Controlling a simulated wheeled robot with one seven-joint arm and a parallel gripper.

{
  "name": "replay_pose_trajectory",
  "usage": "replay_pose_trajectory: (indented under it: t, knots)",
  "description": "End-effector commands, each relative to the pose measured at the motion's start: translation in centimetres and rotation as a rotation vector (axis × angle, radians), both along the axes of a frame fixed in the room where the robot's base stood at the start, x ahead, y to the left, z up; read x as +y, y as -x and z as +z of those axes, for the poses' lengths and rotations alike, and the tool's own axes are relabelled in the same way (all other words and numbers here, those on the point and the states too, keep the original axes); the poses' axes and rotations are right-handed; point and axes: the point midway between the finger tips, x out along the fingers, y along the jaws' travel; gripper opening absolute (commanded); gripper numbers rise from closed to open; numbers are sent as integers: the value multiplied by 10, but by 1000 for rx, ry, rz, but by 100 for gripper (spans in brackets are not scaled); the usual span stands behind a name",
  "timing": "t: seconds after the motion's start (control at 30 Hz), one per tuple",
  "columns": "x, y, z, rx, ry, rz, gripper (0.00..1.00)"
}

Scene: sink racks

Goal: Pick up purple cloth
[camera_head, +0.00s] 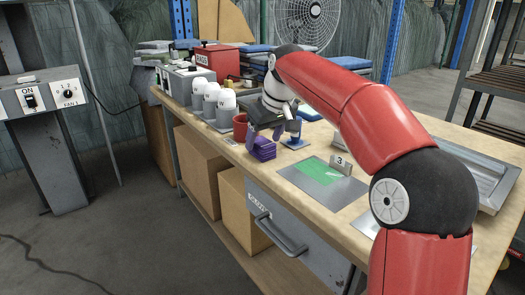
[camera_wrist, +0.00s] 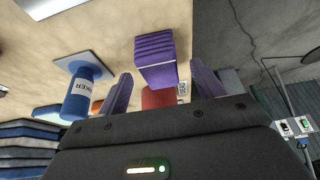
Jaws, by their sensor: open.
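The purple cloth (camera_head: 264,149) is a folded, layered stack on the wooden workbench, near its front edge. It also shows in the wrist view (camera_wrist: 155,58), between and beyond my two purple fingers. My gripper (camera_head: 265,133) is just above and behind the cloth in the head view. In the wrist view my gripper (camera_wrist: 158,90) is open, with the fingers wide apart and nothing between their tips that I can see as held. Contact between fingers and cloth cannot be told.
A grey plate with a green patch (camera_head: 323,180) lies to the right, by a "3" marker (camera_head: 341,164). A drawer handle (camera_head: 280,236) juts below.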

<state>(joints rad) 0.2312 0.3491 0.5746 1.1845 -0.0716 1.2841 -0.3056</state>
Motion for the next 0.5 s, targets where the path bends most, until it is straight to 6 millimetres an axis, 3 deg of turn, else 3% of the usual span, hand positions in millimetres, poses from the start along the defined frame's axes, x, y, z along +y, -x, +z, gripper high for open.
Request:
replay_pose_trajectory:
  t: [0.13, 0.37, 0.5]
  knots:
    - [4, -7, -21, 0, 0, 1, 67]
    - [5, -8, -23, -1, 0, 0, 67]
    - [5, -8, -23, -1, 0, 0, 50]
